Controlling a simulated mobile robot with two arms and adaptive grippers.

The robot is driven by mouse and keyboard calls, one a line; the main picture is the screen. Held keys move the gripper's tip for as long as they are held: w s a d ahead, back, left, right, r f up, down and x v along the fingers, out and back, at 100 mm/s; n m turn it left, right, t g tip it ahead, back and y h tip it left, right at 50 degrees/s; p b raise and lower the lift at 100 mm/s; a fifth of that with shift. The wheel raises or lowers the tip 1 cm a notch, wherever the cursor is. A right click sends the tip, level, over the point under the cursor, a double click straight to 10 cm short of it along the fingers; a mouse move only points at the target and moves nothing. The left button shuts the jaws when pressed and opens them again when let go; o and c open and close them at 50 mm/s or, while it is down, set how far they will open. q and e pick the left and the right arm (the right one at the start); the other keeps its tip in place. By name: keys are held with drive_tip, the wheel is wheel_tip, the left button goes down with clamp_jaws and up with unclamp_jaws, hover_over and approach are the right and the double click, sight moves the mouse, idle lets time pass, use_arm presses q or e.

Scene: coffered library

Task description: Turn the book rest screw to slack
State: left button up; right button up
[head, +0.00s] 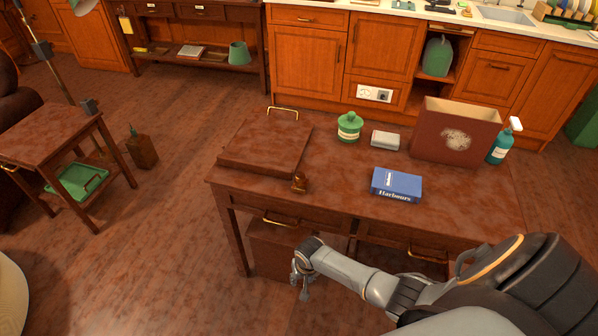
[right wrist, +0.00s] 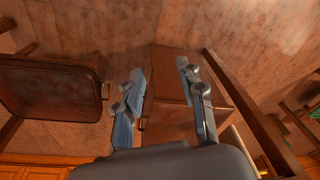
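The book rest (head: 266,143) appears to be the flat, dark wooden slab lying on the left part of the desk, with a brass handle at its back. A small brown-and-brass knob (head: 299,183), seemingly its screw, stands at the slab's front right corner. I cannot tell how tight it is. My right gripper (head: 303,287) hangs in front of the desk, below the knob in the picture and apart from it. In the right wrist view its two fingers (right wrist: 160,72) are spread with nothing between them. My left gripper is in neither view.
On the desk (head: 455,208) are a blue book (head: 396,185), a green lidded jar (head: 349,128), a small pale box (head: 385,140), a large brown box (head: 455,132) and a spray bottle (head: 502,145). A wooden box (head: 275,250) stands under the desk. A side table (head: 50,133) stands left.

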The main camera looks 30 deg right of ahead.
drive_tip(key=w+r+m, duration=0.1)
drive_tip(key=w+r, duration=0.7)
drive_tip(key=r, duration=0.1)
wheel_tip(320, 180, up, 32)
drive_tip(key=m+g, duration=0.2)
drive_tip(key=m, duration=0.8)
hover_over(301, 176)
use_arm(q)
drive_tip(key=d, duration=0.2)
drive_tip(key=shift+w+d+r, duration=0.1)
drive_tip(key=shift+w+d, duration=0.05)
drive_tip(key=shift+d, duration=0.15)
use_arm(e)
wheel_tip(301, 176, down, 14)
drive_tip(key=shift+w+r, duration=0.1)
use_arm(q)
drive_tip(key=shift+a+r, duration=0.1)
use_arm(e)
clamp_jaws()
